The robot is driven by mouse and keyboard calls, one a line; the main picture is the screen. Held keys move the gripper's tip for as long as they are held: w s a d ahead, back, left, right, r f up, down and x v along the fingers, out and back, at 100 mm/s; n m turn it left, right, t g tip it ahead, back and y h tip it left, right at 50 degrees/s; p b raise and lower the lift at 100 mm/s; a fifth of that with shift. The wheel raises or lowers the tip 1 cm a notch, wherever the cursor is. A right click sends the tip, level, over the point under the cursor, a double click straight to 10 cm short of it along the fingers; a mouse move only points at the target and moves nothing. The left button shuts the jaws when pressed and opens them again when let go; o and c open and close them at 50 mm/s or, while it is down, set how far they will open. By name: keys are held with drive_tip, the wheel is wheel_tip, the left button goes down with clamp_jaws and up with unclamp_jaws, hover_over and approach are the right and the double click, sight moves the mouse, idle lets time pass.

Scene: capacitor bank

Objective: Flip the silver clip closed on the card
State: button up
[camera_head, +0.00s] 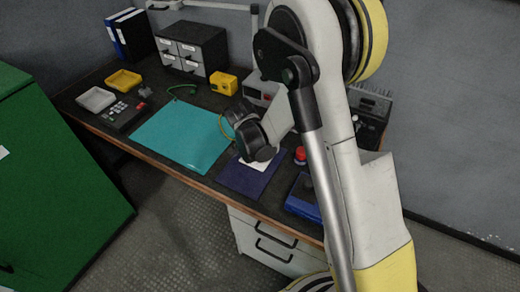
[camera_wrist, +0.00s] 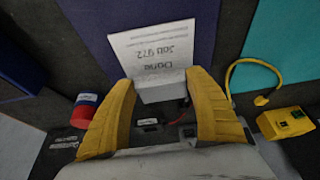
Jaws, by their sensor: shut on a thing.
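The silver clip (camera_wrist: 160,88) shows as a pale grey bar across the card's lower edge there. My gripper (camera_wrist: 160,80) has its yellow fingers on either side of the clip, shut on it. Whether the clip presses on the card I cannot tell. In the head view the card (camera_head: 257,165) and clipboard (camera_head: 243,183) show below my dark wrist; the clip and fingers are hidden there.
A turquoise mat (camera_head: 180,135) lies left of the clipboard. A red-and-blue cylinder (camera_wrist: 84,111) stands close to my left finger. A yellow box (camera_wrist: 285,122) with a yellow cable is at right in the wrist view. A blue device (camera_head: 302,198) is near the bench's front edge.

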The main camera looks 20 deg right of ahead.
drive_tip(key=o, duration=1.2)
drive_tip(key=shift+c, duration=0.2)
drive_tip(key=v, duration=1.2)
drive_tip(key=shift+s+r, duration=0.1)
drive_tip(key=s+d+r+n+t+y, duration=0.1)
drive_tip(key=s+r+n, duration=0.3)
drive_tip(key=s, duration=0.6)
drive_tip(key=s+d+r+n+t+y, duration=0.2)
drive_tip(key=s+r+n, duration=0.3)
drive_tip(key=s+r, duration=0.3)
drive_tip(key=shift+s+d+r+t, duration=0.2)
drive_tip(key=shift+s+d+t, duration=0.2)
drive_tip(key=shift+s, duration=0.55)
